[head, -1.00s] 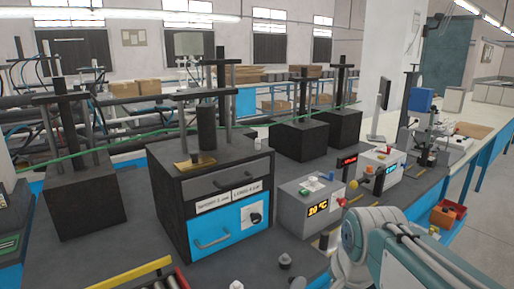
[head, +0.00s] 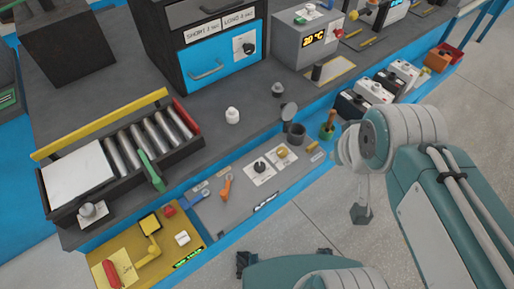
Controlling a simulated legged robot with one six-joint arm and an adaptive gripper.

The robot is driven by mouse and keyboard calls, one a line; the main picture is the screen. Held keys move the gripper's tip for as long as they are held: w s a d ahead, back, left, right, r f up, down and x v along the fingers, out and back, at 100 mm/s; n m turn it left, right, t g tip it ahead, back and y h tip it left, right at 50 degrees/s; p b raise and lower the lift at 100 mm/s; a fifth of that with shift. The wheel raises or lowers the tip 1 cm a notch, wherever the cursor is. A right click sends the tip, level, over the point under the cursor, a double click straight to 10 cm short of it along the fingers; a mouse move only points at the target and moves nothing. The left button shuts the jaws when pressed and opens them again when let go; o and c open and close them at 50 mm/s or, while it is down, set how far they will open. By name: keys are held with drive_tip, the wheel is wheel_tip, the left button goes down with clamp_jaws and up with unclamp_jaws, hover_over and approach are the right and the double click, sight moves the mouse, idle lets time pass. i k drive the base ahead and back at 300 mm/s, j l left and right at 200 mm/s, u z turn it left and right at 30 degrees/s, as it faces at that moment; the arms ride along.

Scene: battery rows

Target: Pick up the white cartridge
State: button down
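A small white bottle-shaped piece (head: 232,115), which looks like the white cartridge, stands upright on the dark bench top in the head view. It is in front of the blue drawer and right of the roller tray. A similar grey piece (head: 278,90) stands to its right, near the bench edge. My arm's teal links are at the right, over the floor and the bench edge, apart from the white piece. I cannot make out gripper fingertips in the view, and nothing touches the white piece.
A roller tray (head: 122,185) with a white plate lies at left. A dark cabinet with a blue drawer (head: 222,62) and a temperature box (head: 300,50) stand behind. A lower shelf (head: 250,200) holds knobs and tools. Bench around the white piece is clear.

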sight(232, 117)
drive_tip(key=i+u, duration=0.15)
drive_tip(key=u, duration=0.25)
drive_tip(key=i+u, duration=0.2)
drive_tip(key=u, duration=0.2)
drive_tip(key=i+l+u, duration=0.1)
drive_tip(key=u, duration=0.3)
